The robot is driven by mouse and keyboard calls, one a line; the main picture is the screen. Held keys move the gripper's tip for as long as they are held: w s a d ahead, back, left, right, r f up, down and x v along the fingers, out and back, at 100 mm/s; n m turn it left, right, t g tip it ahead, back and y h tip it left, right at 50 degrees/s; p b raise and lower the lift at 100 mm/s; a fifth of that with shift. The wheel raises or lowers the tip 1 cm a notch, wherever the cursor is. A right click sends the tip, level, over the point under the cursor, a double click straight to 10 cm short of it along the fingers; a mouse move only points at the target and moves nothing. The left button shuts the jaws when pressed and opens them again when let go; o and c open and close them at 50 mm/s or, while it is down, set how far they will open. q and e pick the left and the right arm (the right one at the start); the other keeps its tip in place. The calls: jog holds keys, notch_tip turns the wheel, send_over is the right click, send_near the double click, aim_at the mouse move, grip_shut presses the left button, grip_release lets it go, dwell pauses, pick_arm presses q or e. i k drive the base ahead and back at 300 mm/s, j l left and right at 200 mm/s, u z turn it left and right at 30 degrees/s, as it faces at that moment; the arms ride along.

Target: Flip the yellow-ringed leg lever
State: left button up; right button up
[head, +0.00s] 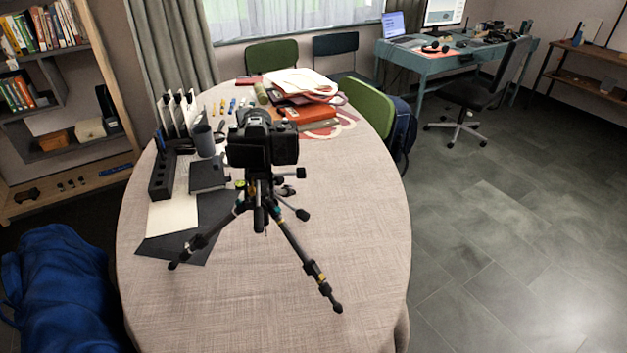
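A black tripod (289,238) stands on the oval table (345,200) with its legs spread. A black camera (262,140) is mounted on its top. The front right leg reaches toward the table's near side, and a small yellow band (321,279) shows low on it, by a dark clamp. The lever there is too small to tell its position. The front left leg (205,238) ends on a dark sheet. Teal marks show near the tops of these legs. The third leg is mostly hidden behind. Neither of my grippers is in view.
A black rack (162,175), a grey mug (203,140) and a dark box (207,175) stand left of the tripod. Orange books (312,117) and papers lie behind it. Green chairs (368,106) stand at the table's edge. The table's front and right are clear.

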aim_at(321, 276)
jog(key=l+u, duration=0.35)
jog(key=l, duration=0.15)
jog(key=l+u, duration=0.35)
jog(key=l, duration=0.15)
jog(key=l+u, duration=0.35)
jog(key=l, duration=0.2)
jog(key=i+l+u, duration=0.25)
jog(key=u, duration=0.15)
jog(key=i+l+u, duration=0.15)
jog(key=l+u, duration=0.2)
jog(key=l, duration=0.2)
